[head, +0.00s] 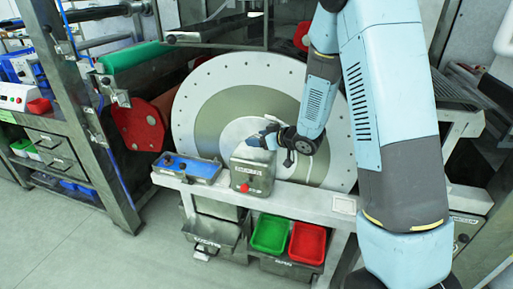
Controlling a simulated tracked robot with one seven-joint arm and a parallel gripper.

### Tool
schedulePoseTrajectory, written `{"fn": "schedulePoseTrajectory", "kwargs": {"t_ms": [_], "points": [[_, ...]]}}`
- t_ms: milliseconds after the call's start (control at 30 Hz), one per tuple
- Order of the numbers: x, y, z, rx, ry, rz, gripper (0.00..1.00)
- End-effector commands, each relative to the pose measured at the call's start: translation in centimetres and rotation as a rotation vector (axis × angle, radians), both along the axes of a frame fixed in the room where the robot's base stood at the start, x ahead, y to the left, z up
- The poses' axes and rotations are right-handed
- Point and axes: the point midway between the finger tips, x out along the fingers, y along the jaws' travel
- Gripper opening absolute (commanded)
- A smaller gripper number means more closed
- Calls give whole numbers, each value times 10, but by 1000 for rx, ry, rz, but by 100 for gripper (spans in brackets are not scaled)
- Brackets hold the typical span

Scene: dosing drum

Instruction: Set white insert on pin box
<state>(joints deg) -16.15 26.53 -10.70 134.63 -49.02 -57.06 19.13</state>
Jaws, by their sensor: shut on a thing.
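My gripper (270,138) is at the end of the arm, in front of the big round drum and just above a grey box with a red button. A shallow grey box with a blue top (187,167) sits on the ledge to the left, apart from my gripper. It may be the pin box; its pins are too small to tell.
The grey box with the red button (252,172) stands on the ledge (315,200) beside the blue-topped box. A green bin (269,234) and a red bin (307,242) sit below. The drum (225,85) rises behind. A metal rack (75,110) stands at left.

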Motion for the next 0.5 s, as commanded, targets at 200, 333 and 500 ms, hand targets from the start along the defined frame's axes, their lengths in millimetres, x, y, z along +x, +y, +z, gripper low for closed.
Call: {"fn": "schedulePoseTrajectory", "kwargs": {"t_ms": [200, 333, 500], "points": [[5, 6, -8, 1, 0, 1, 36], [9, 9, -16, 1, 1, 1, 36], [8, 8, -37, -1, 2, 1, 36]]}}
